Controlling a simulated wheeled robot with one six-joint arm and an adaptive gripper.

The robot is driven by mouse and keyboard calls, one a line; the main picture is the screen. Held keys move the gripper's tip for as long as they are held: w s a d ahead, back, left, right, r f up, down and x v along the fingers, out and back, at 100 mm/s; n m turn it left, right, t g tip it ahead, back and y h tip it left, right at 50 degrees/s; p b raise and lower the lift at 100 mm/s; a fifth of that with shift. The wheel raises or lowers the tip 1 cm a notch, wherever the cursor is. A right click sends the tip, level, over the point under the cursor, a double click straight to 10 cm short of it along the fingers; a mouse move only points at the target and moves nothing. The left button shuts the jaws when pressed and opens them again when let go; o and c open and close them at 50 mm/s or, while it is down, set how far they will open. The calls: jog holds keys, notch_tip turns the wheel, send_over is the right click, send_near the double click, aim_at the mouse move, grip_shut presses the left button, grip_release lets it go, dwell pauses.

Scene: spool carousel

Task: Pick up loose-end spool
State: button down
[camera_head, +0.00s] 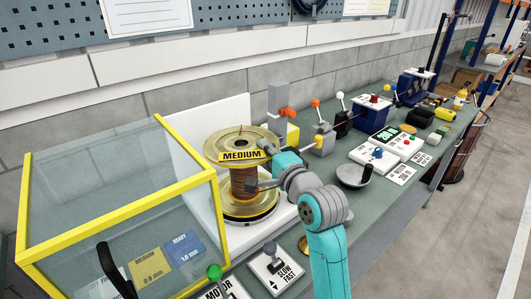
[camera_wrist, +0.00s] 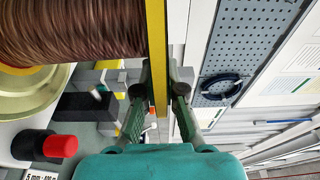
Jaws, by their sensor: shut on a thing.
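A big spool wound with brown copper wire (camera_head: 243,184) stands upright beside the yellow-framed case, with gold flanges and a yellow MEDIUM label (camera_head: 240,156) at its upper flange (camera_head: 218,146). My gripper (camera_head: 262,170) reaches its right side. In the wrist view my gripper (camera_wrist: 159,85) is shut on the rim of the yellow flange (camera_wrist: 158,40), one finger on each side, with the wire winding (camera_wrist: 70,30) at upper left. A gold disc (camera_wrist: 30,92) lies under the winding. I cannot tell whether the spool is raised, and no loose wire end is clear.
The clear case with yellow edges (camera_head: 115,193) stands close left of the spool, holding cards. A white panel rises behind.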

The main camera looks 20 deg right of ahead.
jog(key=shift+r, duration=2)
jog(key=shift+w+a+r, duration=0.1)
jog(key=shift+r, duration=2.5)
jog(key=shift+r, duration=2.35)
jog(key=shift+r, duration=2.4)
